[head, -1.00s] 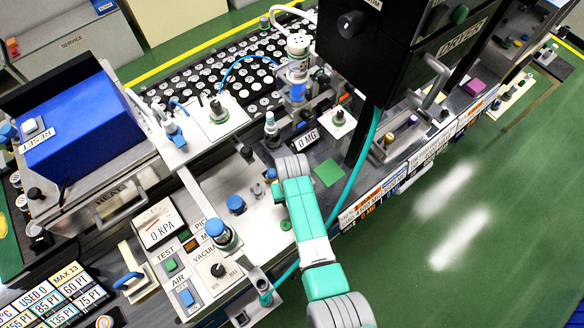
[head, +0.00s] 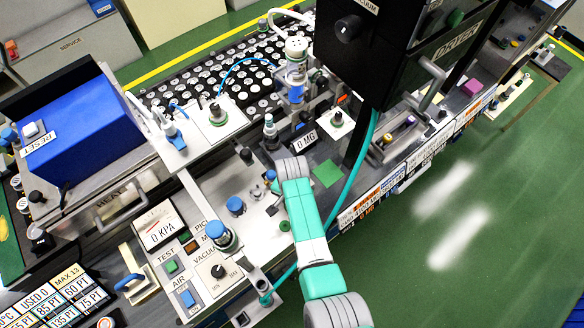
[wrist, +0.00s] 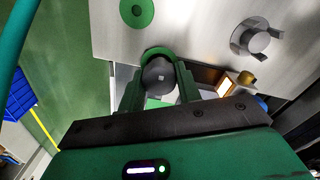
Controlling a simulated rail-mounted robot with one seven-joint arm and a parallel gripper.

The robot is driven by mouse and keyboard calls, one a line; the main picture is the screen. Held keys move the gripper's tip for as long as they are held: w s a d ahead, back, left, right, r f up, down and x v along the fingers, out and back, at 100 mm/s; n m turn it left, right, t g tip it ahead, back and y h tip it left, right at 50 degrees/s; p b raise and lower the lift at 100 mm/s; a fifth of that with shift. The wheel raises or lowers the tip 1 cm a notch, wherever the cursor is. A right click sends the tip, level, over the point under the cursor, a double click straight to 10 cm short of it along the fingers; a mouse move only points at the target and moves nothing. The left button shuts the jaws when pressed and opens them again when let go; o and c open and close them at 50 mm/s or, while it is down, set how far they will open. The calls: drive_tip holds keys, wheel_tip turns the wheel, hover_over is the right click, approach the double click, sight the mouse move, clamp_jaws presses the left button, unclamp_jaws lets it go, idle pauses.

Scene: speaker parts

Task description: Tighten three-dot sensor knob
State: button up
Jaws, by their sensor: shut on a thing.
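In the wrist view, a dark round knob (wrist: 160,77) with a small pale mark on top sits in a green ring on a light metal panel. My gripper (wrist: 161,80) has one green finger on each side of the knob and is shut on it. I cannot make out three dots on it. In the head view, my arm's end comes down over the panel (head: 254,222), and the fingertips and the held knob are mostly hidden.
Blue-capped knobs (head: 235,205) stand left of my arm. A teal hose (head: 350,191) runs beside it.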

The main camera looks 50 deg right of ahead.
drive_tip(key=shift+r, duration=0.15)
idle(0.3)
drive_tip(key=o, duration=1)
drive_tip(key=shift+c, duration=0.2)
wheel_tip(320, 180, up, 8)
drive_tip(key=shift+f, duration=0.15)
